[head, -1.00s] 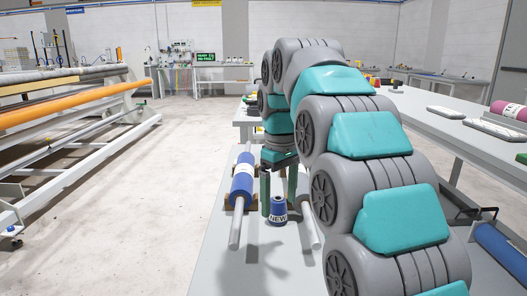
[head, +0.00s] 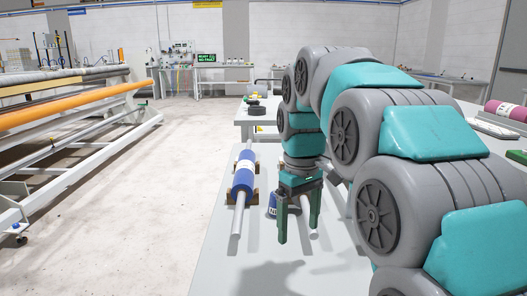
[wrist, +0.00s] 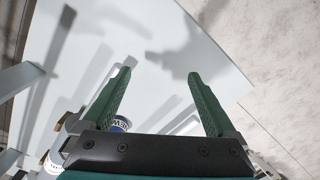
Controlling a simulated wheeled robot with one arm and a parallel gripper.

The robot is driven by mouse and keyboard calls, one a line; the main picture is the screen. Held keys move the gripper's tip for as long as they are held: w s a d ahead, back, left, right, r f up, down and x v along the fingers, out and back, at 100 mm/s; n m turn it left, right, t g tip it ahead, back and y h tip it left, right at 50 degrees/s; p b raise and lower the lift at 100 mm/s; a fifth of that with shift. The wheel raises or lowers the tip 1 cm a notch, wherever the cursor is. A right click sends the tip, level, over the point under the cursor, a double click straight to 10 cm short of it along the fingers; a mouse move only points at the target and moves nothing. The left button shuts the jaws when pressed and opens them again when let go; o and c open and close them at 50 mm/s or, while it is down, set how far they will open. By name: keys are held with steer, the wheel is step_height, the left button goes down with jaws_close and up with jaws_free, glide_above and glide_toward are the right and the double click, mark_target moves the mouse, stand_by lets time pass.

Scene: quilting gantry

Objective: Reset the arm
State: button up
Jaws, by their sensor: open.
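My gripper (head: 298,238) hangs open with its green fingers pointing down over the light grey table (head: 225,270). Nothing is between the fingers. In the wrist view my gripper (wrist: 155,75) also shows spread and empty above the bare table top. A small blue spool with a white label (head: 272,204) stands on the table just behind the left finger and is partly hidden by it. Part of the spool (wrist: 121,124) shows in the wrist view near the base of the left finger, apart from it.
A blue roll on a grey bar (head: 243,180) lies on brown supports to the left of my gripper. A second bar (head: 315,205) is partly hidden by my arm. A long frame with an orange roll (head: 75,107) stands at left. The front of the table is clear.

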steer(key=s+d+f+m, duration=0.2)
steer(key=s+f, duration=0.3)
steer(key=s, duration=0.4)
steer(key=s+d+f+m+g, duration=0.1)
steer(key=s+d+f+m, duration=0.1)
steer(key=s+f, duration=0.4)
steer(key=s+d+f+m, duration=0.2)
steer(key=s+f, duration=0.4)
steer(key=s, duration=0.8)
steer(key=shift+d+m, duration=0.4)
steer(key=shift+d, duration=0.5)
steer(key=shift+f, duration=0.1)
